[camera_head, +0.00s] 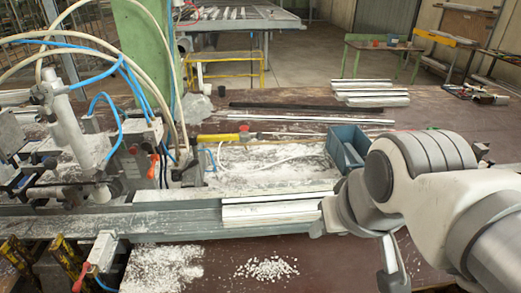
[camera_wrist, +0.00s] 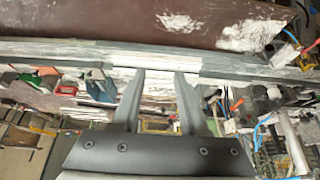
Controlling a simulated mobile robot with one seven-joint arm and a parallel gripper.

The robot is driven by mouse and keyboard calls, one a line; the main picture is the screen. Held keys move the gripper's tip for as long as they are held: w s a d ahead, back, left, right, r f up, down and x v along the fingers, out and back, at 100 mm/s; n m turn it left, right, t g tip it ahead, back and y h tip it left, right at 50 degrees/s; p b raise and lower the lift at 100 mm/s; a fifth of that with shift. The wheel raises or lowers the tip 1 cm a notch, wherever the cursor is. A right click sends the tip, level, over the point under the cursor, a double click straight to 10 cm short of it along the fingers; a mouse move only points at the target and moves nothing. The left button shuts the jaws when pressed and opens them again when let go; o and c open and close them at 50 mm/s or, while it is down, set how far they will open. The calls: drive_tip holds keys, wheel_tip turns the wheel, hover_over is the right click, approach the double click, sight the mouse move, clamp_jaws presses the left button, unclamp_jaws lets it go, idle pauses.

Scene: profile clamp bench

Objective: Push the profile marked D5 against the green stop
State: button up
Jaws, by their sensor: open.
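A pale silver profile (camera_head: 272,212) lies along the grey rail (camera_head: 170,222) in the head view, left of my wrist. My arm covers its right end. No D5 mark can be read. In the wrist view a pale profile (camera_wrist: 155,58) lies on the rail beyond my fingertips. My gripper (camera_wrist: 158,73) is open there, its two fingers apart and pointing at the profile; contact cannot be told. In the head view my fingers are mostly hidden behind my wrist. A tall green upright (camera_head: 145,55) stands behind the clamps at left; no small green stop can be made out on the rail.
Clamps with hoses (camera_head: 75,135) crowd the left end of the bench. A blue box (camera_head: 346,147) stands behind the rail, close to my wrist. Several loose profiles (camera_head: 370,93) lie at the back. White shavings (camera_head: 267,269) lie on the brown tabletop in front.

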sight(285, 209)
drive_tip(key=shift+w, duration=0.2)
drive_tip(key=shift+c, duration=1.1)
drive_tip(key=shift+w+a+f, duration=0.1)
drive_tip(key=shift+w+f, duration=0.1)
drive_tip(key=shift+w, duration=0.4)
drive_tip(key=shift+w+f, duration=0.2)
drive_tip(key=shift+w, duration=0.4)
clamp_jaws()
drive_tip(key=shift+w+d+f+g+p, duration=0.25)
drive_tip(key=shift+w+f+g, duration=0.1)
drive_tip(key=shift+w+f, duration=4.15)
drive_tip(key=shift+w+d+f+g+p, duration=0.15)
drive_tip(key=shift+w+d+f+g, duration=0.2)
drive_tip(key=shift+w+f, duration=4.15)
drive_tip(key=shift+w+d+f+g+p, duration=0.2)
drive_tip(key=shift+w+f+g, duration=0.2)
drive_tip(key=shift+w+f, duration=4.1)
